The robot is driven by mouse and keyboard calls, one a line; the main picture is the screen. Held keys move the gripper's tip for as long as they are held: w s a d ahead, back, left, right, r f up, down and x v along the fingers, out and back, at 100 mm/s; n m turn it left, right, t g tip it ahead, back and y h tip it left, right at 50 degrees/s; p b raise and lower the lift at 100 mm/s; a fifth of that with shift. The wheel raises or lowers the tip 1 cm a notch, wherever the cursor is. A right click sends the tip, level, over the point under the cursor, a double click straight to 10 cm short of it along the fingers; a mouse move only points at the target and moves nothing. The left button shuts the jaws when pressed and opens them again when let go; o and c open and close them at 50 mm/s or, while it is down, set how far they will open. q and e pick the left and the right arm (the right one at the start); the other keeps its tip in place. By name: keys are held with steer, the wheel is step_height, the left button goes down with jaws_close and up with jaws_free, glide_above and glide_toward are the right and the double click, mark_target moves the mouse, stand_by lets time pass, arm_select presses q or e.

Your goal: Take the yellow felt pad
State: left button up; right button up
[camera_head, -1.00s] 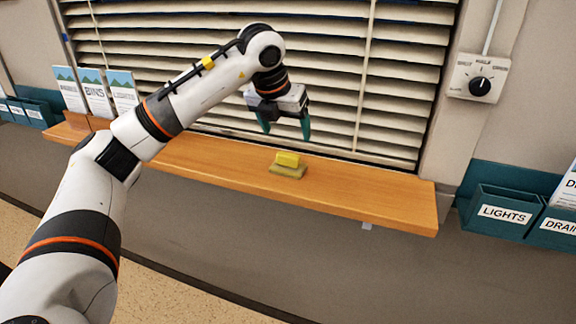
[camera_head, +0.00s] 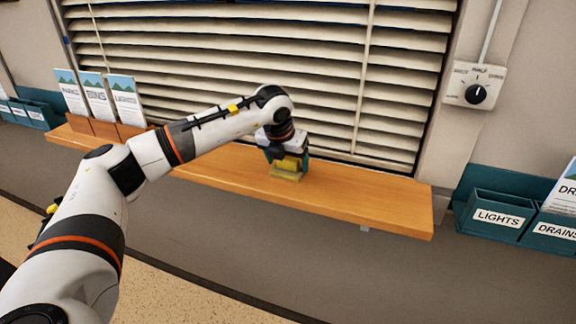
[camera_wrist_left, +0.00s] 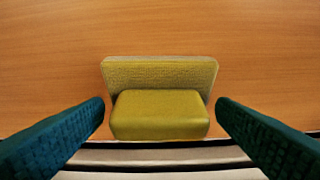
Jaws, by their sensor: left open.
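The yellow felt pad (camera_head: 286,166) lies on the wooden window shelf. It has a bright yellow block on top of a wider, duller olive-yellow base, and it shows large in the left wrist view (camera_wrist_left: 160,114). My left gripper (camera_head: 287,168) is lowered over it from above, with its teal fingers open. In the left wrist view the two fingertips (camera_wrist_left: 160,110) stand on either side of the pad, with a small gap on each side. My right gripper is in neither view.
The wooden shelf (camera_head: 365,207) runs below closed blinds (camera_head: 250,50). Leaflet holders (camera_head: 97,100) stand at its left end. A rotary dial (camera_head: 476,94) and teal bins (camera_head: 497,214) are on the right wall. The shelf right of the pad is clear.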

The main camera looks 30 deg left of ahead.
arm_select(q)
steer(key=shift+f, duration=0.15)
steer(key=shift+c, duration=0.2)
steer(key=c, duration=0.5)
steer(key=shift+c, duration=0.2)
